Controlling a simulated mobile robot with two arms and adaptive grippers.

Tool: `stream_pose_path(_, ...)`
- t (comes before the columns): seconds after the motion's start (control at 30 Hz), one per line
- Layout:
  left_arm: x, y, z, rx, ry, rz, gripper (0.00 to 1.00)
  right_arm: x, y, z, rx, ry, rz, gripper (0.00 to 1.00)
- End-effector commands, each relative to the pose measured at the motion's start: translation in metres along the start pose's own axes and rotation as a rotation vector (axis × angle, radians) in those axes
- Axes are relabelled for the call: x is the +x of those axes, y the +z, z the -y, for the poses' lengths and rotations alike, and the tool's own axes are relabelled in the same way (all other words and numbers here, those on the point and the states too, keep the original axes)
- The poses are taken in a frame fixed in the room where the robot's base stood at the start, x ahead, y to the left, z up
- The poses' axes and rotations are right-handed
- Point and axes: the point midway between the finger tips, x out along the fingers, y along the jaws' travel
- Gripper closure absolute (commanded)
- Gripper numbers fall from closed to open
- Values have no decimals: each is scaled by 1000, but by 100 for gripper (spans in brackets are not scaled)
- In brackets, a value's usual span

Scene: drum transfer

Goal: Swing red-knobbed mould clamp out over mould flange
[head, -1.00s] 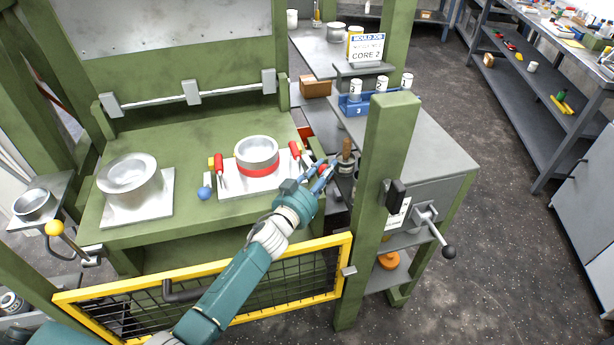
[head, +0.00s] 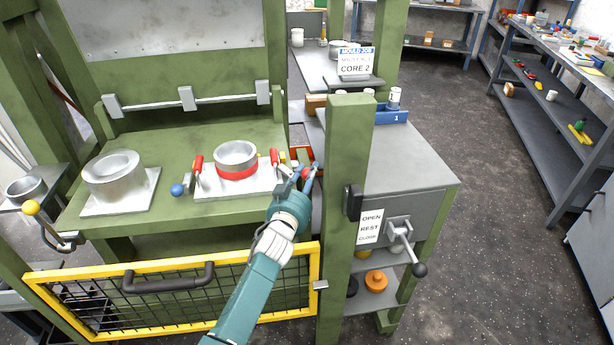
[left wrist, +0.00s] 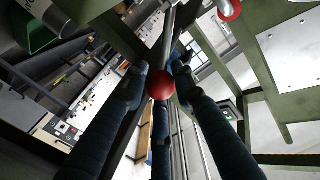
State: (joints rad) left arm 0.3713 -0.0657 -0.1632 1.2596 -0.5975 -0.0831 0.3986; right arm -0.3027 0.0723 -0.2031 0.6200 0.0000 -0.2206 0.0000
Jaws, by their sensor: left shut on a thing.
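The metal mould (head: 236,150), with a red band, stands on a pale flange plate (head: 222,193) on the green press bed. Red-handled clamps stand at its left (head: 198,166) and right (head: 274,158). My left gripper (head: 307,178) is at the plate's right side, beyond the right red handle. In the left wrist view, its fingers close around a red ball knob (left wrist: 161,85) on a metal rod (left wrist: 169,40). The fingers largely hide the knob's clamp in the head view. My right gripper is not in view.
A second metal mould (head: 112,178) stands at the left. A blue ball knob (head: 177,190) is near the plate's left edge. A yellow-framed mesh gate (head: 180,290) is in front, below my arm. A green post (head: 345,220) stands close to the right.

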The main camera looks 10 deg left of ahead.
Motion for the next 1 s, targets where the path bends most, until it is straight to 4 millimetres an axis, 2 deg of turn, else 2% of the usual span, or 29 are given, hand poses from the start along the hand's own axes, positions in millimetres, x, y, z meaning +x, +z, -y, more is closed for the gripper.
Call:
stream_pose_path(0.03,1,-8,0,-2,1,-15,100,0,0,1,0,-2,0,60)
stream_pose_path(0.1,2,-8,0,-3,1,-15,100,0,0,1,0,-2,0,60)
stream_pose_path(0.13,2,-8,0,-3,1,-15,72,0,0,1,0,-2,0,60)
stream_pose_path(0.2,2,-8,0,-3,1,-15,58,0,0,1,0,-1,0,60)
stream_pose_path(0.23,2,-8,0,-3,1,-15,55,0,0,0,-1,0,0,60)
stream_pose_path(0.53,-1,-3,0,-3,0,-6,55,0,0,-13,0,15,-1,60)
stream_pose_path(0.67,-10,-2,1,-2,0,-5,55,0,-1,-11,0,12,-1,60)
stream_pose_path(0.77,-24,-1,0,-3,1,-5,55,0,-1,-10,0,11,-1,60)
stream_pose_path(1.0,-74,-2,0,-3,1,-5,55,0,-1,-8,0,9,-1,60)
